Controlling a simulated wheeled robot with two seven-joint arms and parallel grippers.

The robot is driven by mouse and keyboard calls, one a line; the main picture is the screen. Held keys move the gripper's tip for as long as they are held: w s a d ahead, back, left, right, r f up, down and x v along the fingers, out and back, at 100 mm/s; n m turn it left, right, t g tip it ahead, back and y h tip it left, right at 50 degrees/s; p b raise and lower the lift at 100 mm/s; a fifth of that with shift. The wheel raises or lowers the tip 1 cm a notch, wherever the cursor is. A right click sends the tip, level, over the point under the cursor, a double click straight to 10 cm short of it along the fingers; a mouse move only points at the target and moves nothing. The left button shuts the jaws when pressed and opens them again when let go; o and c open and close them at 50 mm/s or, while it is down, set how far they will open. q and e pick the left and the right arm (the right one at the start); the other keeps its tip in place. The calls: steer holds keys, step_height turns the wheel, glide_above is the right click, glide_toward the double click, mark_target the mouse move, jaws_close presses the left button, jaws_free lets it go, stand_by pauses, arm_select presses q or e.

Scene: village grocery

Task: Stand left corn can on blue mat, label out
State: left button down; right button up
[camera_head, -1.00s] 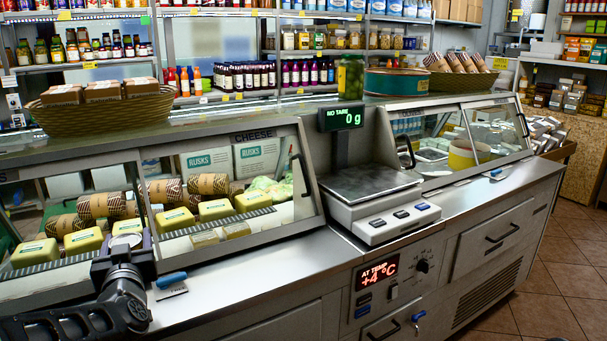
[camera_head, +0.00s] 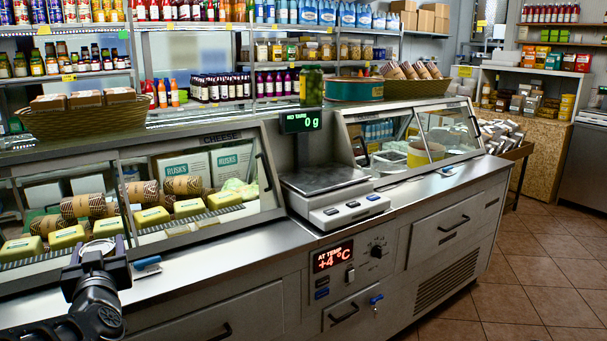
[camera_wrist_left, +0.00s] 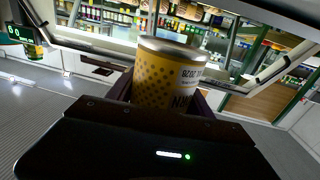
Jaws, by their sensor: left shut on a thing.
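My left gripper (camera_head: 97,262) is low at the left in the head view, in front of the cheese case. It is shut on a yellow can with a silvery lid rim (camera_head: 98,246). In the left wrist view the can (camera_wrist_left: 167,75) sits between the fingers, with dark dots on one side and dark lettering at its right. The fingers hide its lower part. In the head view mostly the lid shows, so I cannot tell which way the label faces there. I see no blue mat in either view. My right gripper is not in view.
The steel counter ledge (camera_head: 235,242) runs along the cheese case. A blue-handled item (camera_head: 147,264) lies on it beside my gripper. A scale (camera_head: 328,195) stands mid-counter, with a second glass case (camera_head: 420,140) beyond. Tiled floor (camera_head: 530,270) is open at the right.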

arm_select(q)
steer(key=w+d+f+m+t+h+p, duration=0.1)
steer(key=d+f+m+h+p, duration=0.1)
steer(key=d, duration=0.6)
steer(key=w+d+f+m+h+p, duration=0.1)
steer(key=d+f+m+h+p, duration=0.1)
steer(key=d+f+h+p, duration=0.2)
steer(key=w+d+f+m+t+h+p, duration=0.1)
steer(key=d+f+m+h+p, duration=0.1)
steer(key=d+f, duration=0.6)
steer(key=d+h+p, duration=0.1)
steer(key=d, duration=0.3)
steer(key=shift+d+t, duration=0.3)
steer(key=shift+d, duration=0.05)
